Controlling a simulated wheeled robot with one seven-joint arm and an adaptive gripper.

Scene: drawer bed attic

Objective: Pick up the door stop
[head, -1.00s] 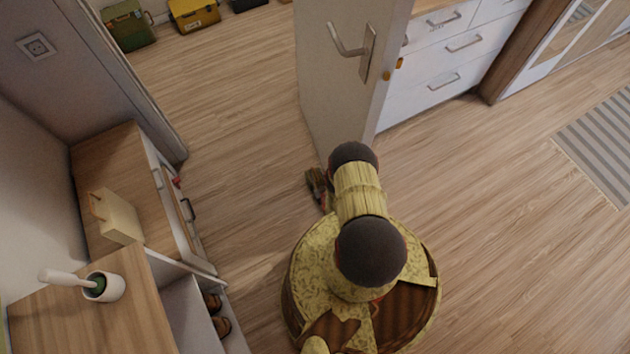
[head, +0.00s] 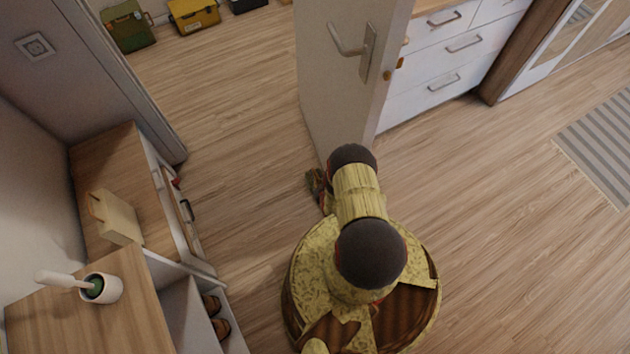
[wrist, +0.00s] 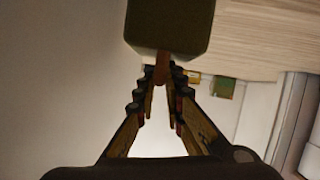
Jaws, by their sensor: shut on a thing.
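In the wrist view, my gripper (wrist: 161,82) is shut on a narrow brown piece, like a strap or stem. This piece meets a dark olive block (wrist: 170,25) with a paler end face; I take the two together as the door stop. The block extends beyond the fingertips and is cut off by the top edge of the picture. In the head view, my gripper (head: 314,182) is low beside the bottom of the open door (head: 335,100), partly behind my arm. The door stop cannot be made out clearly there.
A wooden-topped cabinet (head: 105,160) with a beige block with a handle (head: 115,218) and a white cup (head: 103,288) stands at left. White drawers (head: 455,60) stand behind the door. Toolboxes (head: 194,14) lie at the back. The floor at right is clear up to the striped rug (head: 600,140).

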